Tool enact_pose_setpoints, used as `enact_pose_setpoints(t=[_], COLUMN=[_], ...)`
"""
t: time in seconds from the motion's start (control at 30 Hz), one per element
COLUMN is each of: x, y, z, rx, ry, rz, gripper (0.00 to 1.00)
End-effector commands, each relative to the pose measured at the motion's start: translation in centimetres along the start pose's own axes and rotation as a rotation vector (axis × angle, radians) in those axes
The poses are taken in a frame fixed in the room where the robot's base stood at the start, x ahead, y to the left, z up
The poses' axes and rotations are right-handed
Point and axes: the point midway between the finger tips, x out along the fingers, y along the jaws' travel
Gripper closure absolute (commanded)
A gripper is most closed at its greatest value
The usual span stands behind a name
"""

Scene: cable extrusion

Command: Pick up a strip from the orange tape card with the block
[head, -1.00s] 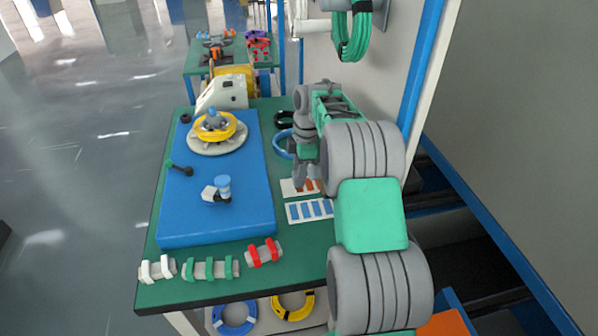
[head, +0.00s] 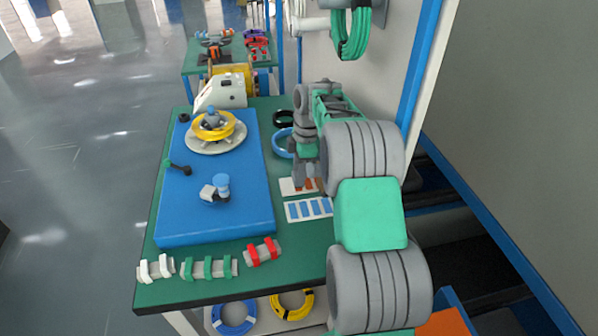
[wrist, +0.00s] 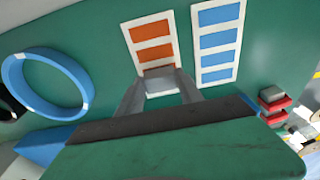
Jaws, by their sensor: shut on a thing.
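The orange tape card (wrist: 129,39) is white with orange strips, and it lies flat on the green table. In the head view my arm partly covers the same card (head: 286,187). My gripper (wrist: 162,95) is shut on a small light grey block (wrist: 163,84), held between its two fingertips. The block is over the near end of the orange card, at the lowest visible strip. I cannot tell whether it touches that strip. In the head view my gripper (head: 305,179) is down at the card, and the block cannot be made out there.
A white card with blue strips (wrist: 218,42) lies right beside the orange card. A blue cable ring (wrist: 45,85) lies to the left. In the head view a blue board (head: 240,215) fills the table's left part, and clamps (head: 210,267) line its front edge.

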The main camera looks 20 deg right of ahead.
Motion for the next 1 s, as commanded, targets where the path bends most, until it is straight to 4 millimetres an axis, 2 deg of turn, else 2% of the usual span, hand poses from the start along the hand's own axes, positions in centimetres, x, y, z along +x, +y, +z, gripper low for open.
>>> enact_pose_setpoints(t=[1.0], x=[1.2], y=[0.0], z=[0.1], rx=[0.000], ry=[0.000], rz=[-0.001], gripper=[0.93])
